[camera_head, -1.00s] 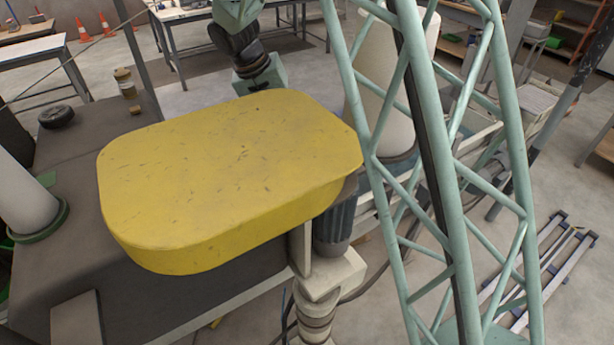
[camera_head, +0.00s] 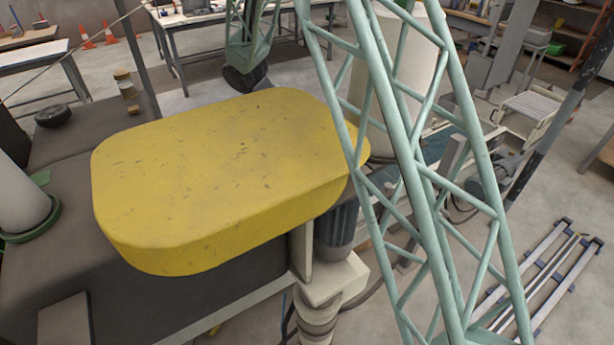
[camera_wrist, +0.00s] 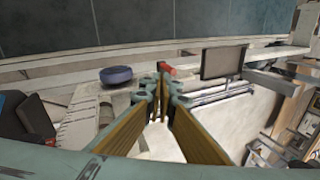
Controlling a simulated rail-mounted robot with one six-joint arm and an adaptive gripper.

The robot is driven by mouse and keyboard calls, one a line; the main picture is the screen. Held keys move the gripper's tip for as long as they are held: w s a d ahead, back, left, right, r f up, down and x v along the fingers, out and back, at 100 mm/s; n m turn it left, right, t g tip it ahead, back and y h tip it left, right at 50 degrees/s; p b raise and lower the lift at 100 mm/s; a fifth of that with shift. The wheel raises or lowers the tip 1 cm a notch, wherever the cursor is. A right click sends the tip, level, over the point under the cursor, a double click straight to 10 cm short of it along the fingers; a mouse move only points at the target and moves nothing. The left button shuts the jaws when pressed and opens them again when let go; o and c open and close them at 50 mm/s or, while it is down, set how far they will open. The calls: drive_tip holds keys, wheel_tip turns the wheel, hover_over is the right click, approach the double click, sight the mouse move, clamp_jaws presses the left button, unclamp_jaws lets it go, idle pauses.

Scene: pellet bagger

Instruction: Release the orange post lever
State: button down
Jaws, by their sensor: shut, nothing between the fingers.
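In the wrist view my gripper (camera_wrist: 162,82) is shut and empty, its two brown-padded fingers meeting near the middle of the picture. A small red-orange piece (camera_wrist: 167,69) shows just beyond the fingertips. It may be the end of the post lever, but its post and full shape are hidden behind the fingers. I cannot tell whether the fingertips touch it. In the head view my gripper is hidden behind the large yellow cover, and no orange lever is visible there.
The yellow cover (camera_head: 225,175) fills the middle of the head view. The wrist view shows a round blue piece (camera_wrist: 117,75) left of the fingers, a dark panel (camera_wrist: 223,62) to the right, and pale rails behind. A ladder-like frame (camera_head: 540,280) lies on the floor at right.

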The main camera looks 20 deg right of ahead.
drive_tip(key=shift+f, duration=0.1)
drive_tip(key=b+x, duration=0.2)
drive_tip(key=x, duration=0.7)
drive_tip(key=shift+d+f, duration=0.15)
drive_tip(key=shift+f, duration=0.25)
drive_tip(key=shift+w+d+r+p, duration=0.1)
drive_tip(key=shift+d+r+p, duration=0.15)
drive_tip(key=shift+p, duration=0.55)
drive_tip(key=p, duration=0.1)
drive_tip(key=d+p, duration=0.1)
drive_tip(key=p, duration=0.1)
drive_tip(key=shift+w+d+r, duration=0.2)
drive_tip(key=shift+r, duration=0.05)
drive_tip(key=w+d+f+p, duration=0.2)
drive_tip(key=d+p, duration=0.4)
drive_tip(key=p, duration=0.4)
drive_tip(key=shift+d+f+p, duration=0.3)
drive_tip(key=shift+f, duration=0.05)
drive_tip(key=shift+s+d+f, duration=0.1)
drive_tip(key=shift+f, duration=0.05)
idle(0.6)
